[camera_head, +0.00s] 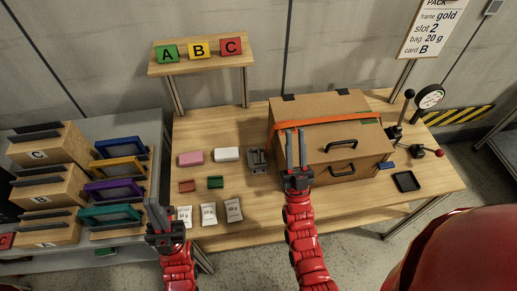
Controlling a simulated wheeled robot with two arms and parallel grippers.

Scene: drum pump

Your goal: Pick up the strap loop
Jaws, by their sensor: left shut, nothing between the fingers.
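The strap loop is an orange band (340,119) lying across the top of the brown cardboard case (352,158), running from its left edge towards the right. My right gripper (295,131) is over the left part of the case. Its two long fingers stand apart, with their tips overlapping the strap in the picture. I cannot tell whether they touch it, and nothing shows held between them. My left gripper (154,202) is shut and empty, beside the table's left edge, far from the strap.
Pink (190,158) and white (227,154) blocks, a grey fixture (257,161) and labelled bags (209,214) lie left of the case. A black tray (406,181) and a gauge (430,96) are at the right. A rack with boxes and coloured frames (114,189) stands left.

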